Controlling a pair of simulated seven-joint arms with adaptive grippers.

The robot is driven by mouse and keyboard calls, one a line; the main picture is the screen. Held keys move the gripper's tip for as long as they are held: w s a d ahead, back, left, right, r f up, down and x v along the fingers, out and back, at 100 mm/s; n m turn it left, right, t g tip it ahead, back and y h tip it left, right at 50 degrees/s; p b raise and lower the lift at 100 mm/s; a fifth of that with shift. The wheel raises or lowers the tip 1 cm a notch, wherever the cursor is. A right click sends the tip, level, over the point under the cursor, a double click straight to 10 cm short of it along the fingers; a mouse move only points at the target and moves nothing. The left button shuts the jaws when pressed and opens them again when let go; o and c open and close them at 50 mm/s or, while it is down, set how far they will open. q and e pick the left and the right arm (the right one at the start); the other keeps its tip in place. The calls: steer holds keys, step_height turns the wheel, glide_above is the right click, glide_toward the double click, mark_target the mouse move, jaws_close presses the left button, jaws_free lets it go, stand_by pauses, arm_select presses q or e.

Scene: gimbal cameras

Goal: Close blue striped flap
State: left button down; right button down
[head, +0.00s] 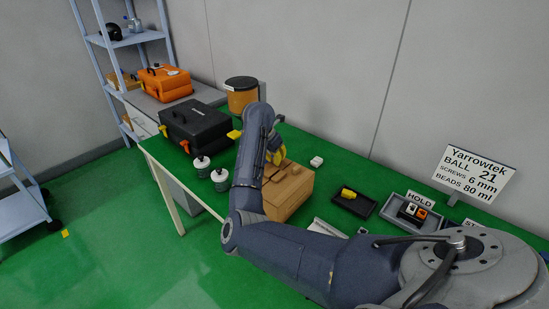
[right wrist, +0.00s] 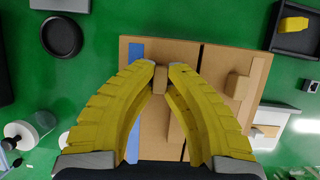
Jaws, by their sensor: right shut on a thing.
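A brown cardboard box (head: 290,195) stands on the green table below my right gripper (head: 275,148). In the right wrist view, the box's flap with a blue stripe (right wrist: 136,54) lies at the left, and a plain brown flap (right wrist: 230,70) lies to its right across a dark seam. My right gripper (right wrist: 161,70) has its yellow fingertips closed on a small brown tab (right wrist: 160,84) near that seam. The fingers hide part of the flaps and the stripe. I cannot tell how flat the striped flap lies. My left gripper is in neither view.
A black case (head: 195,125) and two white-lidded jars (head: 219,179) stand left of the box. A black tray with a yellow piece (head: 354,203) and a grey HOLD tray (head: 396,205) lie to the right. An orange toolbox (head: 167,82) stands farther back.

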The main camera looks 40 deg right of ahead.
mark_target(268, 169)
steer(key=shift+f, duration=0.15)
steer(key=c, duration=1.4)
jaws_free()
steer(key=shift+s, duration=0.1)
steer(key=v, duration=1.2)
steer(key=shift+d, duration=0.15)
